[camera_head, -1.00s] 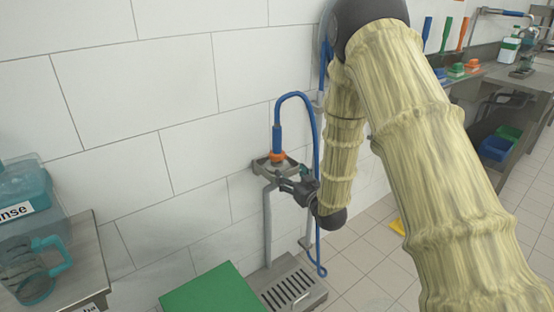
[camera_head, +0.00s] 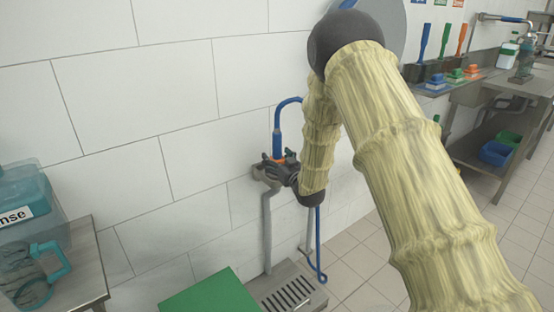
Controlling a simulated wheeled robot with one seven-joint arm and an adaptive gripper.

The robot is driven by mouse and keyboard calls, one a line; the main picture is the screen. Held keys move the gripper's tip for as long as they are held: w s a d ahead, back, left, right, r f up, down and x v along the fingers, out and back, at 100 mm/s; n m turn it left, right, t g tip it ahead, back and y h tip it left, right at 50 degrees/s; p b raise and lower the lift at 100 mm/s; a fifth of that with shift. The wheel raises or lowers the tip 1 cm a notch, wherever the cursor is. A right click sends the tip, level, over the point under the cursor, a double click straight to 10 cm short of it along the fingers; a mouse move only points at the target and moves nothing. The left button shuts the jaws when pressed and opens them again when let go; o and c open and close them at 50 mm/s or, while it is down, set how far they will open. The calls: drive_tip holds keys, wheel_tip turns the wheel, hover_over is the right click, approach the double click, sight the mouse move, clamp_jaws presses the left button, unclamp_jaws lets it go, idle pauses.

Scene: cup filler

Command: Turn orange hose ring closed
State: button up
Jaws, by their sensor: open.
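The orange hose ring (camera_head: 279,158) sits at the lower end of the upright blue hose (camera_head: 277,139), on the wall fitting, and is partly hidden. My gripper (camera_head: 275,158) is open and at the height of the ring, with its dark fingers beside or around it. I cannot tell whether the fingers touch the ring. The blue hose curves over to the right behind my arm, and its lower end hangs in a loop near the floor.
A metal grated basin (camera_head: 290,291) stands below the fitting, with a green block (camera_head: 212,294) at its left. A side table (camera_head: 84,266) at the left holds a clear jug (camera_head: 35,277). A steel bench with coloured brushes is at the far right.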

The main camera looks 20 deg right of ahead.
drive_tip(key=shift+w, duration=0.25)
drive_tip(key=c, duration=1)
drive_tip(key=shift+c, duration=0.2)
drive_tip(key=shift+m+h, duration=0.4)
drive_tip(key=shift+h, duration=0.2)
drive_tip(key=m+h, duration=0.3)
drive_tip(key=h, duration=0.2)
drive_tip(key=shift+a+b, duration=0.1)
drive_tip(key=shift+b, duration=0.25)
drive_tip(key=shift+m+g+h, duration=0.6)
drive_tip(key=shift+m+h, duration=0.45)
drive_tip(key=shift+h, duration=0.4)
drive_tip(key=shift+m+g+h, duration=0.6)
drive_tip(key=shift+m+h, duration=0.45)
drive_tip(key=shift+h, duration=0.7)
